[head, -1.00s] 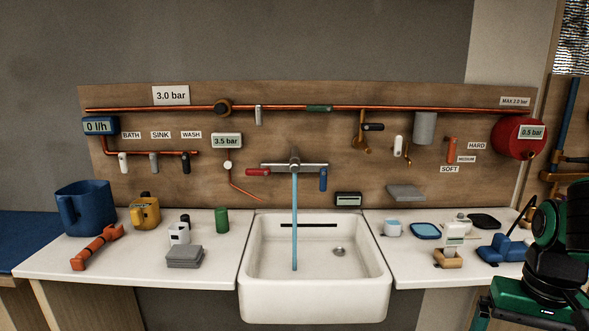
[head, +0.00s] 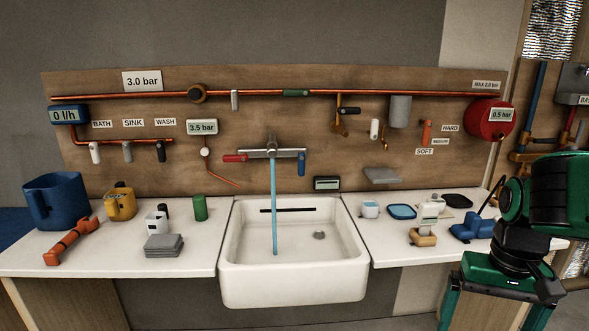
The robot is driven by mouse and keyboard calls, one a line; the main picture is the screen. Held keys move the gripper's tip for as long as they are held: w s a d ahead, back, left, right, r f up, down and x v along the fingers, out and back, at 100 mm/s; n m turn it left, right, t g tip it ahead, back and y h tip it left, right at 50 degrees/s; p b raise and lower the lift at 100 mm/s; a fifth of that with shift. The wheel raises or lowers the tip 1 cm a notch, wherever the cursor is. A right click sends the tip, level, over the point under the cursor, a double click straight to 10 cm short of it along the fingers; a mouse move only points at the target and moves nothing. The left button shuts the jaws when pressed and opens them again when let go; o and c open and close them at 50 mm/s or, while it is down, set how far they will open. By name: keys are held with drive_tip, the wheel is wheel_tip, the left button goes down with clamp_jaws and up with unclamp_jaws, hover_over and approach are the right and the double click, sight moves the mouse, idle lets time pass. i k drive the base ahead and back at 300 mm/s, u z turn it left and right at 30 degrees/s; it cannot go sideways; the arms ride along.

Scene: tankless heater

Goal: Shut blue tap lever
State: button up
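The blue tap lever (head: 302,164) hangs straight down at the right end of the metal mixer tap (head: 272,153) on the wooden board. The red lever (head: 234,157) at the tap's left end lies level, pointing left. A blue stream of water (head: 274,215) runs from the tap into the white sink (head: 292,290). My gripper (head: 493,318) is at the lower right, well away from the tap. Its two green fingers are spread wide with nothing seen between them; their tips are cut off by the bottom edge.
Right counter: blue tray (head: 402,212), wooden block with a white-topped bottle (head: 424,239), blue object (head: 470,230) near my arm. Left counter: blue jug (head: 56,200), orange wrench (head: 72,240), grey cloths (head: 164,246).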

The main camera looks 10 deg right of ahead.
sight(301, 163)
drive_tip(key=u, duration=1.6)
drive_tip(key=i, duration=0.6)
drive_tip(key=z, duration=1.3)
